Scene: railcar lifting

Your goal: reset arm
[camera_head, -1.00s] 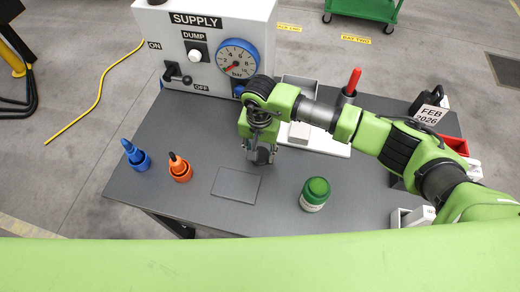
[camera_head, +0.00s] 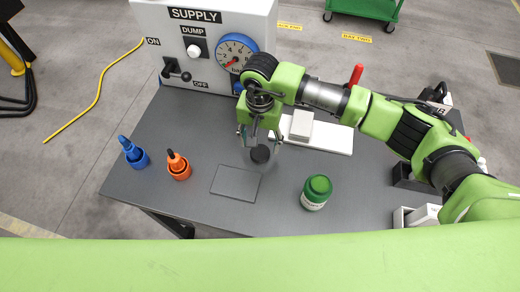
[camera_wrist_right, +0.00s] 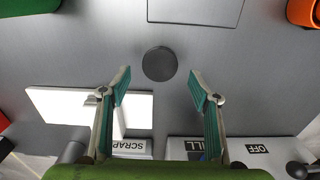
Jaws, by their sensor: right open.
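My right gripper (camera_head: 260,140) is open and empty above the dark table (camera_head: 225,140). In the right wrist view its two fingers (camera_wrist_right: 160,86) are spread wide, with bare table between the tips. A small black round piece (camera_head: 260,154) lies on the table just beyond the fingertips, apart from both fingers; it also shows in the right wrist view (camera_wrist_right: 159,64). My left gripper is not in view.
The supply panel (camera_head: 205,50) with gauge and lever stands behind the gripper. A blue bottle (camera_head: 134,154), an orange bottle (camera_head: 179,166) and a green-lidded jar (camera_head: 316,192) stand on the table. A thin square outline (camera_head: 236,183) is bare. A white board (camera_head: 328,137) lies behind.

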